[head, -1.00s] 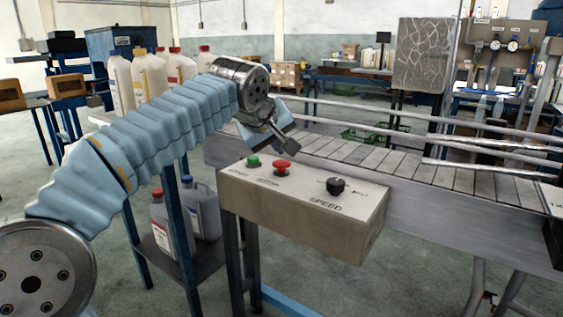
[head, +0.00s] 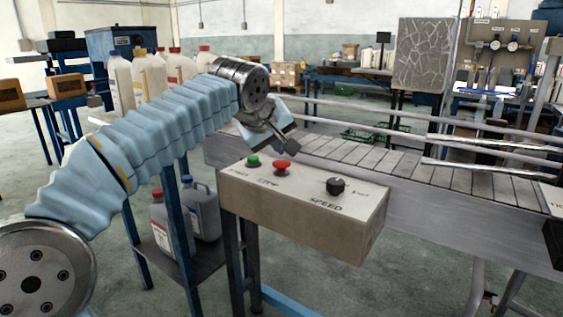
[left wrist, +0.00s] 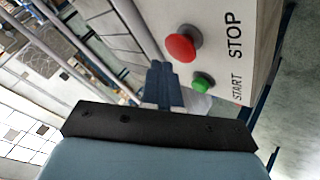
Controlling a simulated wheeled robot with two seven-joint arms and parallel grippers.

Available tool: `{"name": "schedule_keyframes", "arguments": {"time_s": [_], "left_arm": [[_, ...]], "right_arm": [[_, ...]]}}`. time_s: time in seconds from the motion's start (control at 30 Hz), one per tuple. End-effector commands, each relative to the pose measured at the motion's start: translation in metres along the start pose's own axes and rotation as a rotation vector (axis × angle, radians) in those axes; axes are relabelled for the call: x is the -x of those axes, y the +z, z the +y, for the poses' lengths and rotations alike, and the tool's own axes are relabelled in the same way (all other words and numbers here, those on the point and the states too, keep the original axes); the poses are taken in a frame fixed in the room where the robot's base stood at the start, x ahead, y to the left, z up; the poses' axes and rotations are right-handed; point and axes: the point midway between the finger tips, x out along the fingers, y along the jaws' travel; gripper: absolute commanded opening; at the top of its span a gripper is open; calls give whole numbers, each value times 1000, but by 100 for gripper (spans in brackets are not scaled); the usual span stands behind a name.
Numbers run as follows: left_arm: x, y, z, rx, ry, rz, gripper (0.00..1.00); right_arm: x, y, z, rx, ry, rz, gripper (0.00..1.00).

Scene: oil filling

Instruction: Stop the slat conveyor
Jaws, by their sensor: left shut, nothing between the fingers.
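The control box (head: 295,222) stands in front of the slat conveyor (head: 370,160). On its top are a green START button (head: 253,161), a red mushroom STOP button (head: 282,167) and a black SPEED knob (head: 335,186). My left gripper (head: 290,146) is shut and empty, above and just behind the red button, apart from it. In the left wrist view the shut fingers (left wrist: 163,82) show beside the red button (left wrist: 181,48) and the green button (left wrist: 203,82), with STOP and START lettering by them. My right gripper is not in view.
Metal guard rails (head: 400,132) run along the conveyor. A shelf stand with jugs (head: 200,210) is left of the control box. White jugs (head: 150,80) stand behind my left arm. Floor in front of the box is clear.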

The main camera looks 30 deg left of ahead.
Motion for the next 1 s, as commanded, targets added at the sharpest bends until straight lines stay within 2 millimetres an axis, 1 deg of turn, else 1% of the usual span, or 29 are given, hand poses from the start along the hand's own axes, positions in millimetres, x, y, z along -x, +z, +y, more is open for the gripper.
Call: {"name": "schedule_keyframes", "arguments": {"time_s": [0.17,0.43,1.0], "left_arm": [[0,0,0,0,0,0,0],[-6,4,-5,0,-1,0,0],[-7,5,-5,0,0,0,0]], "right_arm": [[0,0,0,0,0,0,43],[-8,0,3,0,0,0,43],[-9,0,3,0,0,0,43]]}}
